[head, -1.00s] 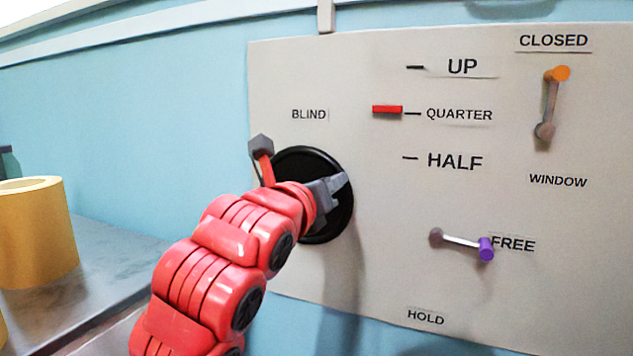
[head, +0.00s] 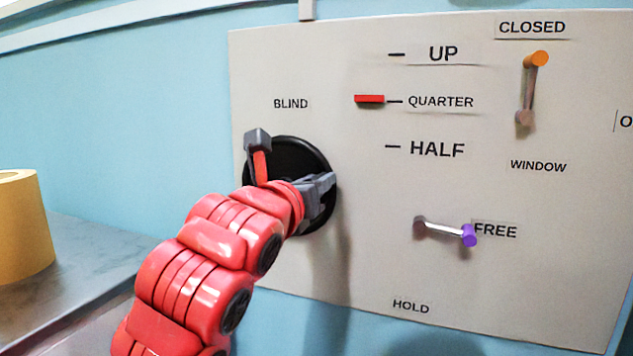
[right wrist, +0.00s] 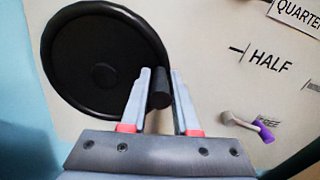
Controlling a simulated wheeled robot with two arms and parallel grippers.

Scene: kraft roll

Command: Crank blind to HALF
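The black crank wheel (head: 297,155) under the label BLIND is mounted on the pale panel (head: 350,220), partly hidden by my right arm. It also shows in the right wrist view (right wrist: 75,65), where its dark knob (right wrist: 159,92) sits near the rim, between my right fingers. My right gripper (head: 318,190) appears shut on this knob; in the head view the knob is hidden. The red blind marker (head: 369,99) is level with the QUARTER tick, above the HALF label (head: 437,148). My left gripper is not in view.
An orange-tipped WINDOW lever (head: 530,85) points up to CLOSED. A purple-tipped lever (head: 445,230) points right to FREE, with HOLD below it. A yellow roll (head: 22,230) stands on the grey counter (head: 95,265) at left.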

